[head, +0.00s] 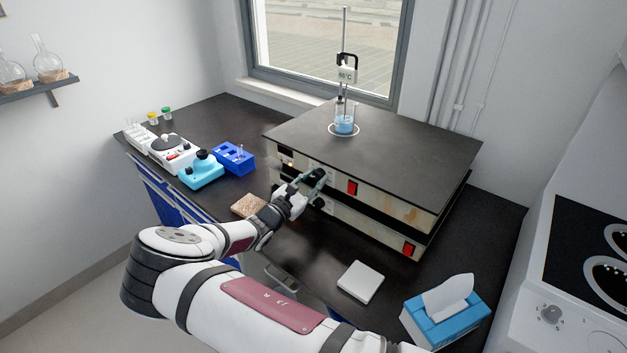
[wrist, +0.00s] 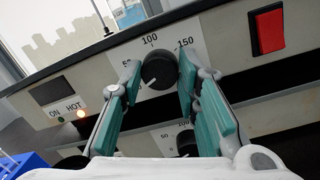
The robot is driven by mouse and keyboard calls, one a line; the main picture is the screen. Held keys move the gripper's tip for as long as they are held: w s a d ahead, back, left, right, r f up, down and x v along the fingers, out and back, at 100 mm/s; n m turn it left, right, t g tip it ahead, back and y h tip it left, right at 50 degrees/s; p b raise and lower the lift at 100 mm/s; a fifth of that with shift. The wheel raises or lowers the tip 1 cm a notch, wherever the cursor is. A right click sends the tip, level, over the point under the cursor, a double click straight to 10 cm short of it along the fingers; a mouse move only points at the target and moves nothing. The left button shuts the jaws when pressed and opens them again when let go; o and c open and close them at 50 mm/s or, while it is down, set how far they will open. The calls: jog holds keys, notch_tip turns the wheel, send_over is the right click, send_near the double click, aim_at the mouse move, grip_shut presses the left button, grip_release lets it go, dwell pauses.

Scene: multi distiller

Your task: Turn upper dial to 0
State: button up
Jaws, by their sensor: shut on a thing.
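The distiller (head: 395,204) is a wide box with a dark top and two stacked front panels. The upper dial (wrist: 159,69) is a black round knob on a white scale plate, with the marks 50, 100 and 150 readable around it. My gripper (wrist: 158,75) has its teal fingers on either side of this dial and is shut on it. In the head view my gripper (head: 309,182) is at the upper front panel and covers part of the dial.
A red switch (wrist: 269,30) is right of the upper dial, and a lit HOT lamp (wrist: 81,114) is left. A beaker of blue liquid (head: 345,122) stands on the distiller. A blue rack (head: 234,159), white pad (head: 360,282) and tissue box (head: 443,312) are on the bench.

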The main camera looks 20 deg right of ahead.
jog(key=shift+n, duration=0.8)
jog(key=o, duration=1.2)
jog(key=shift+c, duration=0.2)
jog(key=shift+a, duration=0.1)
jog(key=v, duration=1.2)
jog(key=shift+s, duration=0.1)
